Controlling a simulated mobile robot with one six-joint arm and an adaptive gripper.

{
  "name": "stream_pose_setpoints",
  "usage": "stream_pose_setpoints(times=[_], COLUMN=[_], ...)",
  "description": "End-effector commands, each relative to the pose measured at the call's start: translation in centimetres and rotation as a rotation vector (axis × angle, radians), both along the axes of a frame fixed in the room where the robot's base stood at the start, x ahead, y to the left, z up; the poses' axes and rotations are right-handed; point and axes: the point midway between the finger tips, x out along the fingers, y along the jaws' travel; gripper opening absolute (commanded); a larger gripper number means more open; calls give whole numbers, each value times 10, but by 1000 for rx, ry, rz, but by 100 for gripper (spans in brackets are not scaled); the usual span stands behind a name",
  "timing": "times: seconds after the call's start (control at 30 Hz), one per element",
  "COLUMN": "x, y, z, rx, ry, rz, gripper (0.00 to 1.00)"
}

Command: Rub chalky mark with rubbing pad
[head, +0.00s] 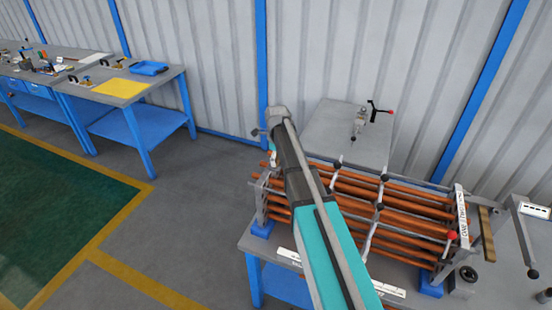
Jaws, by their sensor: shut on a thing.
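I cannot make out the chalky mark or the rubbing pad in the head view. My arm reaches up from the bottom centre, over the left part of a copper-coloured tube bundle (415,211). Its far end is a grey and dark joint above the bundle's left end. My gripper's fingers do not show; the arm seems to hide them. The bundle lies in a grey frame on blue supports, and my arm covers part of its left side.
The bundle's bench (385,274) has white labels along its front. A grey plate (325,132) with a red-tipped clamp (362,119) stands behind the bundle. A workbench (165,84) at far left holds a yellow sheet (120,88) and blue tray (149,68). Floor between is clear.

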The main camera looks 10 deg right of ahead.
Motion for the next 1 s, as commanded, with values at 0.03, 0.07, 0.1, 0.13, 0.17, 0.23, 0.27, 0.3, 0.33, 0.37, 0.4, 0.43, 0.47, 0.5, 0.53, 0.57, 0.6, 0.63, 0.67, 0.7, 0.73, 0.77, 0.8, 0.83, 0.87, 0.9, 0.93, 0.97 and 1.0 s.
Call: stream_pose_setpoints(times=[0.03,0.07,0.1,0.13,0.17,0.23,0.27,0.3,0.33,0.37,0.4,0.43,0.47,0.5,0.53,0.57,0.6,0.63,0.67,0.7,0.73,0.77,0.8,0.83,0.87,0.9,0.93,0.97,1.0], x=[0,0,0,0,0,0,0,0,0,0,0,0,0,0,1,1,2,3,4,5,6,8,9,10,11,13,14,15,17], y=[0,0,0,0,0,0,0,0,0,0,0,0,0,1,1,2,3,4,5,6,8,9,12,13,15,17,19,20,22], z=[0,0,-2,-3,-3,-4,-3,-3,-3,-3,-3,-3,-3,-3,-3,-3,-3,-3,-3,-3,-2,-2,-2,-2,-2,-2,-2,-2,-2], rx=[0,0,0,0,0,0,0,0,0,0,0,0,0,0,0,0,0,0,0,0,0,0,0,0,0,0,0,0,0], ry=[0,0,0,0,0,0,0,0,0,0,0,0,0,0,0,0,0,0,0,0,0,0,0,0,0,0,0,0,0], rz=[0,0,0,0,0,0,0,0,0,0,0,0,0,0,0,0,0,0,0,0,0,0,0,0,1,1,1,1,1], gripper=[47,47,47,47,47,47,47,47,47,47,47,47,47,47,47,47,47,47,47,47,47,47,47,47,47,47,47,47,47])
